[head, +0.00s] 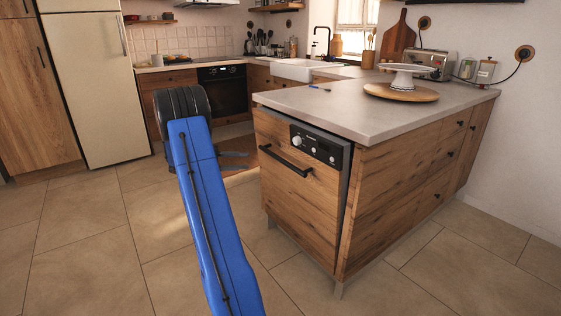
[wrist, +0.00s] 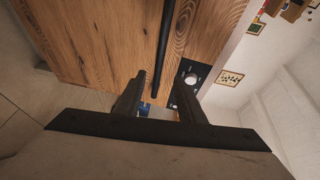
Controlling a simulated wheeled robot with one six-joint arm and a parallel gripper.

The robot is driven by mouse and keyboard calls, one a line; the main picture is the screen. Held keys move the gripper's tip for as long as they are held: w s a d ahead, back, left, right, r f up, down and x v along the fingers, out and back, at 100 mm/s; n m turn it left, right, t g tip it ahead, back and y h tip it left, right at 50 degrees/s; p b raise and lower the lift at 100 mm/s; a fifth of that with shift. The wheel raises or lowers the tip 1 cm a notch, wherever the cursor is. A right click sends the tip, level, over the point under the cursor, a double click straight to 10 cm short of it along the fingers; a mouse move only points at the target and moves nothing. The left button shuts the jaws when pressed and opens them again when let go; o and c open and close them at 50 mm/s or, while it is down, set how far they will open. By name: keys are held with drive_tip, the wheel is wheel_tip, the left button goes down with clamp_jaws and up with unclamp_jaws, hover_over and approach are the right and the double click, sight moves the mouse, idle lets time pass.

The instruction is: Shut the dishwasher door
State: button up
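The dishwasher door (head: 298,195) is a wooden front with a black control panel (head: 315,145) at the top and a black bar handle (head: 285,161). It leans slightly outward at the top, and a narrow dark wedge shows along its right side. My gripper (head: 240,160) is left of the door in the head view, apart from the handle. In the wrist view my gripper (wrist: 156,92) has its two fingers spread with nothing held between them. The handle (wrist: 165,45) runs upright just beyond the fingertips, and the wooden door front (wrist: 95,40) fills the upper left.
An oven (head: 222,88) and a fridge (head: 85,85) stand behind. The tiled floor (head: 100,230) is clear on the left and in front.

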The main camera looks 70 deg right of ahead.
sight(280, 160)
drive_tip(key=x, duration=1.7)
drive_tip(key=shift+s, duration=0.1)
clamp_jaws()
